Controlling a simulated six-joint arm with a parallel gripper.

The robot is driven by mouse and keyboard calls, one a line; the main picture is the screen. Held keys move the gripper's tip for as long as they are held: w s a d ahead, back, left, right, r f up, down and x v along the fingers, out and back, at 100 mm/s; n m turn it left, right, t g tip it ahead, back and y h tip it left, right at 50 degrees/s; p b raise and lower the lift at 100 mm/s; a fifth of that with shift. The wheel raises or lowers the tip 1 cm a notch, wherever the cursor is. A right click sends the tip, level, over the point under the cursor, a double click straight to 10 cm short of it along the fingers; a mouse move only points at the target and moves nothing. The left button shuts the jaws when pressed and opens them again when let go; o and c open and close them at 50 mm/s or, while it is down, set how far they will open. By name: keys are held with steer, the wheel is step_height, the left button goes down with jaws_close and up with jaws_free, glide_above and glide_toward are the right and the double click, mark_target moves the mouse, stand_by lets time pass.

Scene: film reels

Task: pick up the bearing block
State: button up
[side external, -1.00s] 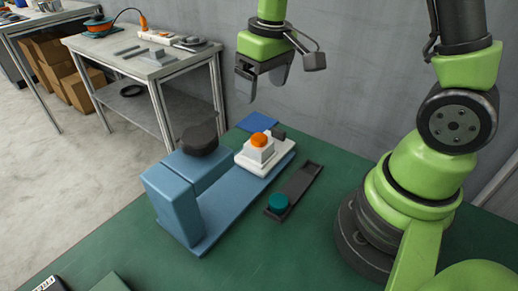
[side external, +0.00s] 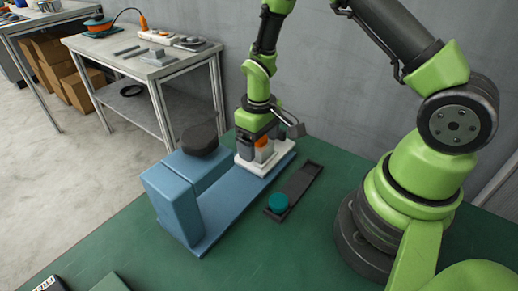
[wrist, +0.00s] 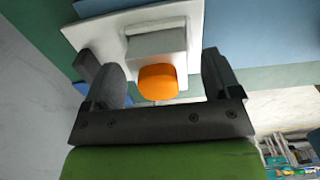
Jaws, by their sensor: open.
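The bearing block, which I take to be the pale block with an orange round part (side external: 264,154), stands on a white plate (side external: 246,166) on the blue fixture (side external: 232,205). In the wrist view the block (wrist: 157,44) is close up, its orange part facing my gripper (wrist: 163,72). My gripper (side external: 260,155) is open, with one finger on each side of the block. Gaps show between the fingers and the block in the wrist view. In the side view my gripper hides much of the block.
The blue fixture has a tall upright (side external: 172,200) and a dark round piece (side external: 200,138) at its left. A small dark block (wrist: 86,65) sits beside the left finger. The green table's front is mostly clear.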

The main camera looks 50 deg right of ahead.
steer(key=shift+f, duration=0.5)
steer(key=c, duration=1.1)
